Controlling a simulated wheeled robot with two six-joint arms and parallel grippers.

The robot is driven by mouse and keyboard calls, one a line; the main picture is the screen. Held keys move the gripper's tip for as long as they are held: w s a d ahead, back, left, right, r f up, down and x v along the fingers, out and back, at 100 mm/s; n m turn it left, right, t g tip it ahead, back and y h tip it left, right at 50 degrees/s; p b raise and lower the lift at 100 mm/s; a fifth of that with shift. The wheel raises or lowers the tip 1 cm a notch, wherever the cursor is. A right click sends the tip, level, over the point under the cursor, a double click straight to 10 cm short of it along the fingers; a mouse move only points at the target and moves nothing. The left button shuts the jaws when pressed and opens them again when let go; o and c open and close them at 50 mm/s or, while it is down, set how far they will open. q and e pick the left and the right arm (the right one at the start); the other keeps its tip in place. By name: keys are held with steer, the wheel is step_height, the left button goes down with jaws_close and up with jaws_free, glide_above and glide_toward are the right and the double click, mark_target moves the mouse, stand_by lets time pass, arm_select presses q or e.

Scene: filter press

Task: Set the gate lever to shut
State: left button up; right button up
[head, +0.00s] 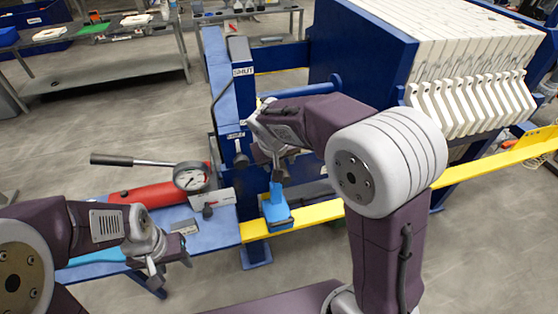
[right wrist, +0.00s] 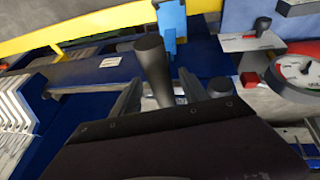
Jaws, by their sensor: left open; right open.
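A blue post (head: 243,100) bears a SHUT label (head: 243,71) near its top and a lower label (head: 236,135) too small to read. A dark knob (head: 240,158) sticks out below the lower label. My right gripper (head: 277,172) is beside it, to its right, fingers pointing down. In the right wrist view a dark cylindrical handle (right wrist: 153,65) stands between my right gripper's open fingers (right wrist: 158,95); whether they touch it I cannot tell. I cannot tell for certain which handle is the gate lever. My left gripper (head: 166,272) is open and empty by the blue bench.
The bench (head: 222,220) carries a red cylinder (head: 150,193), a pressure gauge (head: 191,177) and a pump handle (head: 113,160). A blue tool (head: 277,212) is at the yellow beam (head: 325,211) below my right gripper. White filter plates (head: 465,105) fill the right.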

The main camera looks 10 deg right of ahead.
steer(key=shift+s+a+r, duration=0.1)
steer(key=shift+s+r, duration=0.1)
steer(key=shift+s, duration=0.3)
steer(key=shift+w+f, duration=0.15)
steer(key=shift+w, duration=0.15)
steer(key=c, duration=1.1)
jaws_close()
